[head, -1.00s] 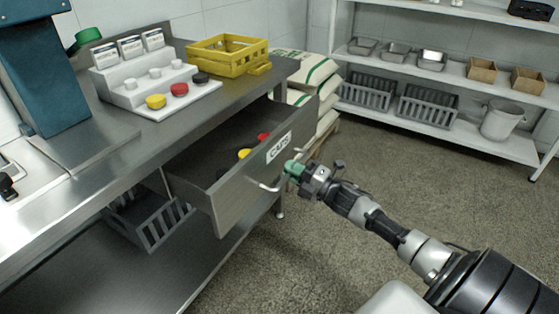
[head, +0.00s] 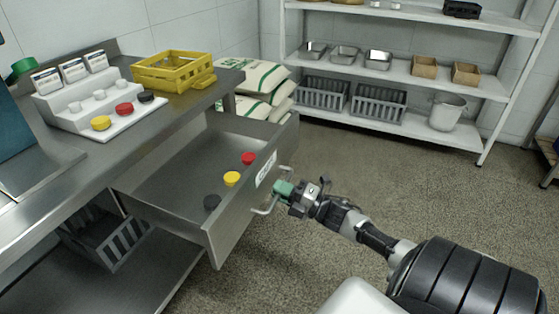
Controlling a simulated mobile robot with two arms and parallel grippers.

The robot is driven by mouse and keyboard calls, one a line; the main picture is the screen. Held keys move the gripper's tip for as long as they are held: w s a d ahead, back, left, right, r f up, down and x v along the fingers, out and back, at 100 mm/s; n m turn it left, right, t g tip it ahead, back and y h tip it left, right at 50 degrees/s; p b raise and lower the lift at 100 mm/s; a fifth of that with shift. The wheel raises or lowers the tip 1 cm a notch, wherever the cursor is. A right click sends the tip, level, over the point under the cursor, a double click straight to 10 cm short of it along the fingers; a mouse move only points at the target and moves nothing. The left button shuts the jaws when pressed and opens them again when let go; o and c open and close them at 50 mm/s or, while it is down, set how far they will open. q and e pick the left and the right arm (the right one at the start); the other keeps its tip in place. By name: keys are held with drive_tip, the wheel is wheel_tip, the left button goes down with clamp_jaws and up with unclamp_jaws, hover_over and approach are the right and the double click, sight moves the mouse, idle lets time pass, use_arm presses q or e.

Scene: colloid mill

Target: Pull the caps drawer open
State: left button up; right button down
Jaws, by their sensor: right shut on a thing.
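The caps drawer (head: 233,226) is pulled well out from under the steel bench in the head view. Inside it lie a red cap (head: 249,158), a yellow cap (head: 232,179) and a black cap (head: 211,202). Its front carries a white label (head: 266,170), seen at a steep angle, and a bar handle (head: 266,210). My right gripper (head: 284,189) is at the front of the drawer with its green fingertips shut on the handle, partly hiding it. My left gripper is not in view.
The bench (head: 60,182) holds a stepped white stand (head: 90,108) with caps and a yellow crate (head: 172,75). A grey crate (head: 105,240) sits on the shelf below. Sacks (head: 262,78) stand behind the drawer. The floor (head: 400,170) to the right is clear.

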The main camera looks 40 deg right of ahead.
drive_tip(key=c, duration=1.1)
unclamp_jaws()
drive_tip(key=shift+c, duration=0.2)
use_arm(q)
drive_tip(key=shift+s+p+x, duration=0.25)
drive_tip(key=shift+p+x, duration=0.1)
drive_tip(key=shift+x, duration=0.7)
use_arm(e)
drive_tip(key=v, duration=1)
drive_tip(key=shift+s, duration=0.35)
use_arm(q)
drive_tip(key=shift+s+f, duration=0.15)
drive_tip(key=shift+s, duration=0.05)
use_arm(e)
drive_tip(key=shift+f, duration=0.2)
